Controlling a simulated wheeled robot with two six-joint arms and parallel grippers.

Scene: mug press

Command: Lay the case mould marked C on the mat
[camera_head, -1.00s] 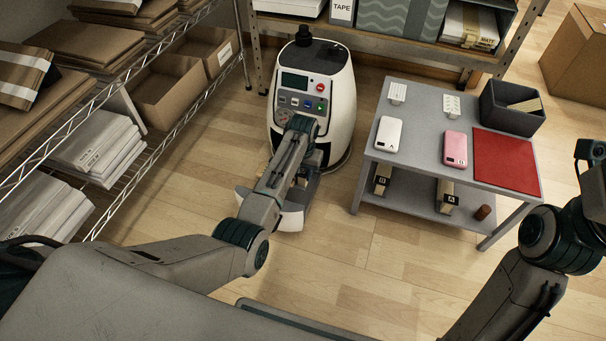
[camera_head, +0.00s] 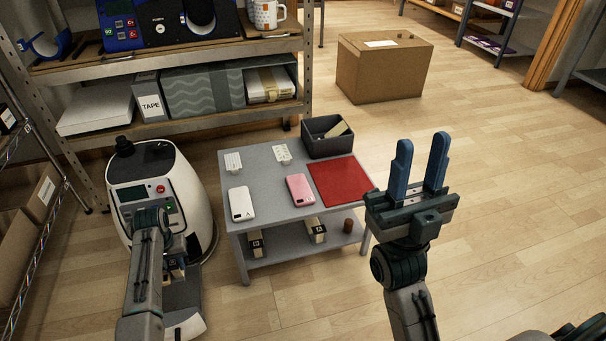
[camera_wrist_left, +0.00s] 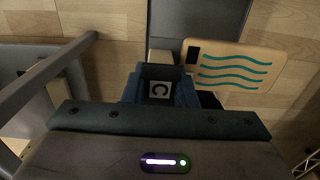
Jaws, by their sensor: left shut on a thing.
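In the head view my left gripper (camera_head: 174,268) is low in front of the white press (camera_head: 165,190), and the mould is mostly hidden there. A cream case-shaped piece with teal waves (camera_wrist_left: 235,68) lies just beyond the fingers; I cannot tell whether it joins the mould. The red mat (camera_head: 345,185) lies bare on the grey table's right end. My right gripper (camera_head: 422,165) is open, empty and raised, fingers up, right of the table.
The grey table (camera_head: 262,180) also holds a white phone case (camera_head: 242,203), a pink one (camera_head: 300,188), two small white pieces and a dark bin (camera_head: 325,146). Marked blocks (camera_head: 317,230) sit on its lower shelf. Open floor lies right; shelving stands behind.

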